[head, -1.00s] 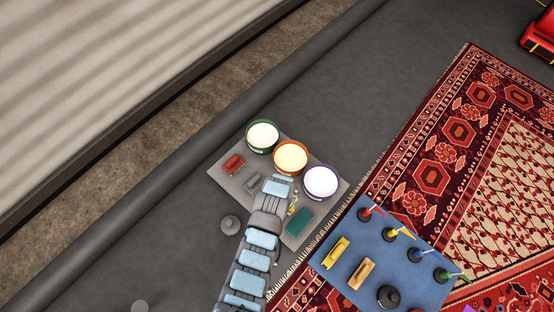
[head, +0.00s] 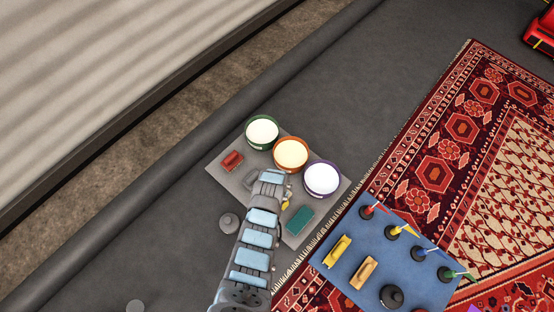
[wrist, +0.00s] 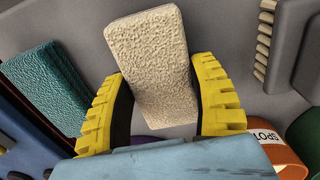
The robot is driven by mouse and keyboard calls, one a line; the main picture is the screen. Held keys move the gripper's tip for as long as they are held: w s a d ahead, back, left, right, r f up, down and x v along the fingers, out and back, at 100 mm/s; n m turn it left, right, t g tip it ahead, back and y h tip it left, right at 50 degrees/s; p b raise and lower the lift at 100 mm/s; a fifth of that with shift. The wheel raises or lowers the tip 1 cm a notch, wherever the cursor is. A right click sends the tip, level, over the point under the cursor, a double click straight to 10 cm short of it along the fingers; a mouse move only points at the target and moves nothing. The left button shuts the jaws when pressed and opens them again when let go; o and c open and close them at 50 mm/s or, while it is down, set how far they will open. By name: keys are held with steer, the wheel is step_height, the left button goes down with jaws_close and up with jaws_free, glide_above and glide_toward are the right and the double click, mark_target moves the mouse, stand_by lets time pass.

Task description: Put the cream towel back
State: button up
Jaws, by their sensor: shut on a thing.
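The cream towel (wrist: 150,60) is a thick, rough-textured block in the middle of the wrist view. My gripper (wrist: 160,95) has its two yellow fingers closed on either side of the towel's near part. Whether the towel touches the grey board (wrist: 95,20) below cannot be told. In the head view my gripper (head: 286,200) is over the grey board (head: 228,180), mostly covered by my arm, and I cannot make out the towel there. A teal towel (wrist: 48,88) lies to the left in the wrist view; it also shows in the head view (head: 300,220).
Green (head: 262,132), orange (head: 291,154) and purple (head: 322,180) buckets stand along the board's far edge. A blue mat (head: 345,275) with several items lies on the patterned rug. Dark floor beyond the buckets is clear.

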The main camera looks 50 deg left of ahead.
steer(key=shift+f, duration=0.25)
steer(key=shift+f, duration=0.1)
steer(key=o, duration=1)
steer(key=r+p, duration=0.3)
steer(key=r, duration=0.9)
steer(key=shift+s+r+p, duration=0.1)
steer(key=shift+s+p, duration=0.1)
steer(key=shift+p, duration=0.2)
